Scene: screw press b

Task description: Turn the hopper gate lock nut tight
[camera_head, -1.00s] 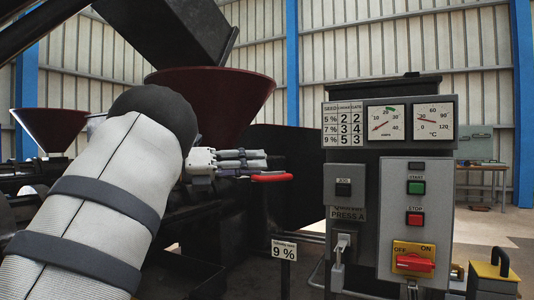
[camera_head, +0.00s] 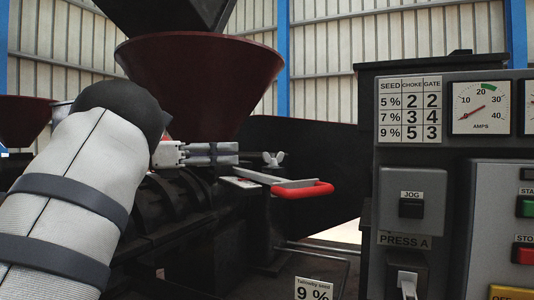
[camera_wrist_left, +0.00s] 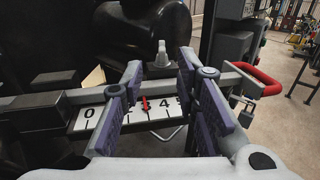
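The lock nut, a grey wing nut (camera_head: 273,159), stands upright above the gate bar, just right of my left gripper (camera_head: 237,153) in the head view. In the left wrist view the wing nut (camera_wrist_left: 162,54) shows beyond and between the spread purple-padded fingers of my left gripper (camera_wrist_left: 160,68). The gripper is open and empty, apart from the nut. The gate bar ends in a red handle (camera_head: 304,189), also at right in the wrist view (camera_wrist_left: 258,81). My right gripper is out of view.
A dark red hopper (camera_head: 200,75) rises behind the gripper. At right stands the control panel (camera_head: 412,165) with a seed, choke and gate table (camera_head: 410,110). A sign (camera_head: 314,288) reads 9 %. Black press parts lie below my arm.

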